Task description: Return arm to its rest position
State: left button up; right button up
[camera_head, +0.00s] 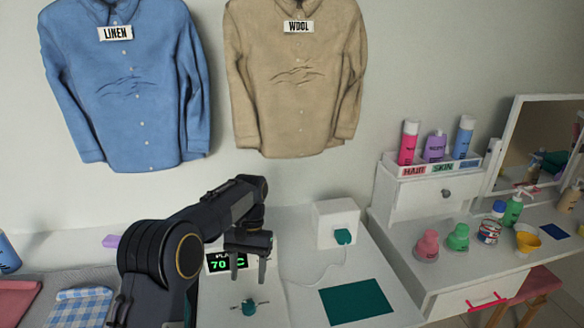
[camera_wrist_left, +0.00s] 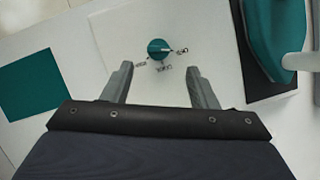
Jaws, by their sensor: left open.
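My left arm reaches in from the lower left of the head view. Its gripper (camera_head: 249,271) is open and empty, pointing down above the white surface near a teal dial (camera_head: 249,307). In the left wrist view the two fingers of my left gripper (camera_wrist_left: 158,71) are spread apart, and the teal dial (camera_wrist_left: 158,48) lies just beyond their tips, with small labels around it. A black display (camera_head: 227,262) reading 70 C is partly hidden by my arm. My right gripper is not in view.
A teal iron (camera_wrist_left: 275,35) stands close by at the right in the left wrist view. A teal mat (camera_head: 356,302) and a white box (camera_head: 336,222) with a teal plug are to the right. Folded cloths (camera_head: 80,307) lie left. A cluttered vanity (camera_head: 405,255) stands further right.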

pick_arm(q)
jog(key=s+a+r+n+t+h, duration=0.1)
jog(key=s+a+r+t+h, duration=0.2)
jog(key=s+r, duration=0.4)
jog(key=s+a+r+t+h, duration=0.1)
jog(key=s+a+r+t, duration=0.1)
jog(key=s+a+r, duration=0.45)
jog(key=s+d+f+t, duration=0.2)
jog(key=s+f, duration=0.1)
jog(key=s, duration=0.6)
jog(key=s+d+f+n+t, duration=0.1)
jog(key=s+f+t, duration=0.2)
jog(key=s, duration=0.6)
jog(key=shift+d+n, duration=0.3)
jog(key=shift+d, duration=0.1)
